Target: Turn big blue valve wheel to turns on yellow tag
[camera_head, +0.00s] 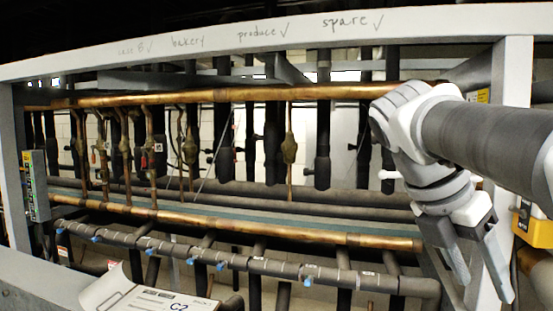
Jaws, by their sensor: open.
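My gripper (486,288) hangs at the right of the view, pointing down, with its two grey fingers apart and nothing between them. It is in front of the rack's right end, and I cannot tell its distance from the pipes. I cannot make out a big blue wheel. Several small blue fittings (221,266) show along the lower insulated pipe (270,266). A small yellow label (482,96) shows behind my arm near the right post, too small to read. I cannot tell whether it is the yellow tag.
Copper pipes (230,95) cross the grey rack frame (200,48). A white sheet marked C2 (150,303) is at the bottom left. A yellow box (535,228) sits at the right post, beside my gripper. Dark vertical insulated pipes fill the back.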

